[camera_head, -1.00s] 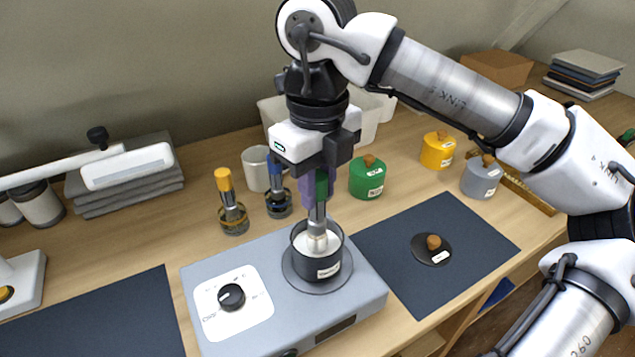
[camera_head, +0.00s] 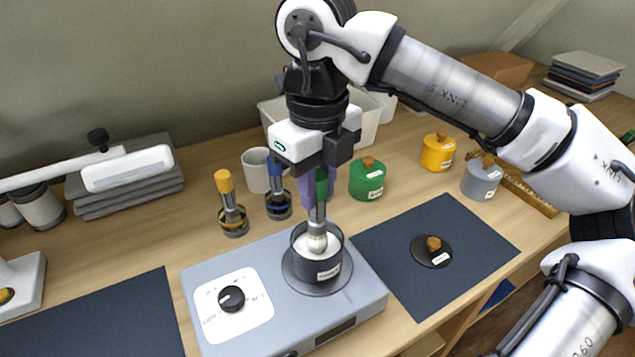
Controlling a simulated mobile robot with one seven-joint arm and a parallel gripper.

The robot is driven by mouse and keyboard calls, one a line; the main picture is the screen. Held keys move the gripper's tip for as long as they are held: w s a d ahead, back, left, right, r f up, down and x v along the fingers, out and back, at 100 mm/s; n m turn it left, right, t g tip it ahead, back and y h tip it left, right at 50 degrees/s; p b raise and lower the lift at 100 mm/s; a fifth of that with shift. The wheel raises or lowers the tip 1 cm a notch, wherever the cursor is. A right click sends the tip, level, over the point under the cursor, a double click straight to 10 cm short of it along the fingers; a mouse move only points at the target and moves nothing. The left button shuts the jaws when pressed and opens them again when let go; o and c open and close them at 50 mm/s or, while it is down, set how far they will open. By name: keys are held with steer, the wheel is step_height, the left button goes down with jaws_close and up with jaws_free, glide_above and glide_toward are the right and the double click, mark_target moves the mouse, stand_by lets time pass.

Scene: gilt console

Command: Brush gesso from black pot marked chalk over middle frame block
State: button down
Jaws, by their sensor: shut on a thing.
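My gripper (camera_head: 318,178) is shut on the green-handled brush (camera_head: 317,215) and holds it upright. The brush's pale bristles are in the white gesso (camera_head: 304,244) or just at its surface; the exact depth is hard to tell. The gesso fills the black pot (camera_head: 318,265), which has a small white label too small to read. The pot stands open on the round plate of the grey warmer (camera_head: 365,290). A black lid with a wooden knob (camera_head: 433,244) lies on the dark mat to the right. I cannot make out the middle frame block in this view.
Yellow (camera_head: 224,181) and blue (camera_head: 274,172) brushes stand in jars left of my gripper. Green (camera_head: 367,179), yellow (camera_head: 438,152) and grey (camera_head: 481,179) lidded pots stand behind the right mat (camera_head: 465,220). The left dark mat (camera_head: 100,320) is bare where visible.

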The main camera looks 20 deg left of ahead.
steer(key=shift+r+p, duration=2.05)
steer(key=shift+r, duration=1.25)
steer(key=shift+f, duration=0.1)
